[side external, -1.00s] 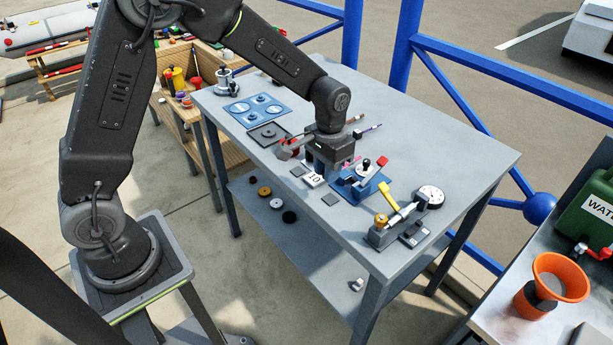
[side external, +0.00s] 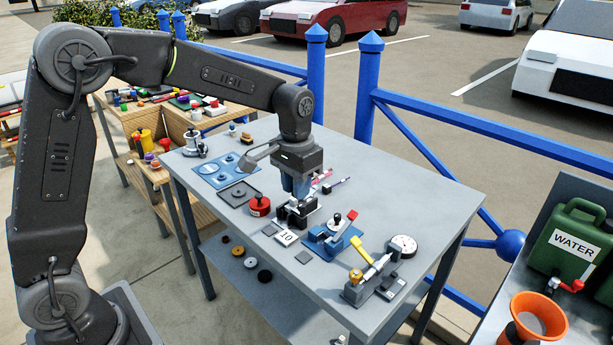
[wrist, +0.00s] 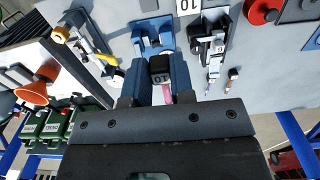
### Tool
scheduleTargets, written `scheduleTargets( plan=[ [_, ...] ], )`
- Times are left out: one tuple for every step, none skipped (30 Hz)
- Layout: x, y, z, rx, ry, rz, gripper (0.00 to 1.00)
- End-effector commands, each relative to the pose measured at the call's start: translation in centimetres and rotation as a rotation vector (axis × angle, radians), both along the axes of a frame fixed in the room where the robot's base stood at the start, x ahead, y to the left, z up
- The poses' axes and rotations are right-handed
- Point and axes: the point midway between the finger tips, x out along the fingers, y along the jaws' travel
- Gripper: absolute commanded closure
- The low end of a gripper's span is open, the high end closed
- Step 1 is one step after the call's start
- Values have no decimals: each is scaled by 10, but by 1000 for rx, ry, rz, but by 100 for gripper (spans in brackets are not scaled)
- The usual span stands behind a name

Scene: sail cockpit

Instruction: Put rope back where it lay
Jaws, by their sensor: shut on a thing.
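My gripper (side external: 297,196) points down over the workbench, its blue fingers closed. In the wrist view, a pink strip, which I take to be the rope (wrist: 168,95), shows between the fingers; most of it is hidden. A black block (wrist: 160,68) also shows between the fingertips, and I cannot tell whether it is held. In the side view, the fingers appear in front of or above a black-and-grey fitting (side external: 296,213). The blue fitting with a red lever (side external: 333,234) is to the right. The gap beneath the fingers is unclear.
A yellow-handled device (side external: 368,275) and a round gauge (side external: 404,246) are at the right. Pen-like items (side external: 336,185) lie behind. The bench's right rear is clear.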

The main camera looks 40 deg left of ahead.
Motion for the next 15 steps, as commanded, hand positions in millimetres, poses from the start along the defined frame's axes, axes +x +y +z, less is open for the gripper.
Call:
scheduleTargets(
  plan=[
    [7,10,0,0,-1,4,100],
    [10,15,1,0,-1,5,100],
    [15,23,1,0,0,5,100],
    [19,30,1,0,-1,5,100],
    [23,37,1,0,-1,6,100],
    [29,47,2,0,-2,7,100],
    [33,56,2,0,-1,7,100],
    [37,66,2,0,-1,8,100],
    [43,81,2,0,-2,9,100],
    [48,92,2,0,-2,9,100],
    [52,105,2,0,-1,10,100],
    [57,123,2,0,-1,10,100],
    [60,138,2,0,-2,11,100],
    [63,152,2,0,-1,11,100],
    [66,171,1,0,-1,11,100]
  ],
)
